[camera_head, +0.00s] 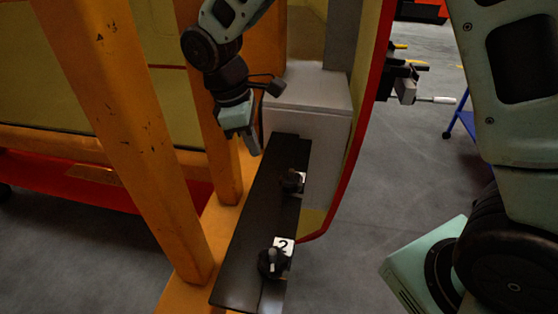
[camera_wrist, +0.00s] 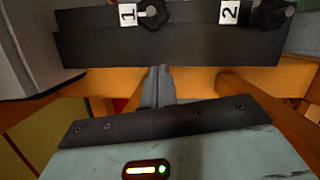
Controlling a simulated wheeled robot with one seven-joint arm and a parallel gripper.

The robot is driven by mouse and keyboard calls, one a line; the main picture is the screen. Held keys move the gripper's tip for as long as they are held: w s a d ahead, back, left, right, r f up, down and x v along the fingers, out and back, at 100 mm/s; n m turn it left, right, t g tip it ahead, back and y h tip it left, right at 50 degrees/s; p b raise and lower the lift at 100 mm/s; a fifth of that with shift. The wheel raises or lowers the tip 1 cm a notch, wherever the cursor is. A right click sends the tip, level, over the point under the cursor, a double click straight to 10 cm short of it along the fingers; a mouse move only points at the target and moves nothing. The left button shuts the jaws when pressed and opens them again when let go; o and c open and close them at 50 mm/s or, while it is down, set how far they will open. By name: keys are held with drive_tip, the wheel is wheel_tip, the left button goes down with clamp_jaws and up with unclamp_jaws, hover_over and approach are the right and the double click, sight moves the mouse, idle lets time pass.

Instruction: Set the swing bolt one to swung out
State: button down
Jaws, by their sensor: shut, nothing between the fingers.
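Swing bolt one (camera_head: 292,181) is a dark knob with a small pale tip, at the far part of a long dark plate (camera_head: 247,235). In the wrist view, swing bolt one (camera_wrist: 153,13) is at the top, beside a white label reading 1 (camera_wrist: 127,14). I cannot tell whether it is swung in or out. My gripper (camera_head: 256,150) is shut and empty, fingers down, up and left of bolt one and apart from it. In the wrist view, its shut fingers (camera_wrist: 158,75) point toward the dark plate, below bolt one.
Swing bolt two (camera_head: 271,262) stands nearer on the plate, beside a label reading 2 (camera_head: 283,246). A grey-white box (camera_head: 312,105) is behind the plate. Orange posts (camera_head: 130,130) rise at left. A red-edged panel (camera_head: 368,105) curves at right.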

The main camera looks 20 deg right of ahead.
sight(285, 177)
drive_tip(key=p+x, duration=0.1)
drive_tip(key=x, duration=0.4)
drive_tip(key=shift+s+d+f, duration=0.1)
drive_tip(key=shift+f, duration=0.15)
drive_tip(key=d+p, duration=0.1)
drive_tip(key=s+d, duration=0.1)
drive_tip(key=d, duration=0.1)
drive_tip(key=shift+s+f+p, duration=0.1)
drive_tip(key=shift+s+p, duration=0.05)
drive_tip(key=shift+p, duration=0.25)
drive_tip(key=shift+s+d+f, duration=0.15)
drive_tip(key=shift+d, duration=0.2)
drive_tip(key=shift+d, duration=0.1)
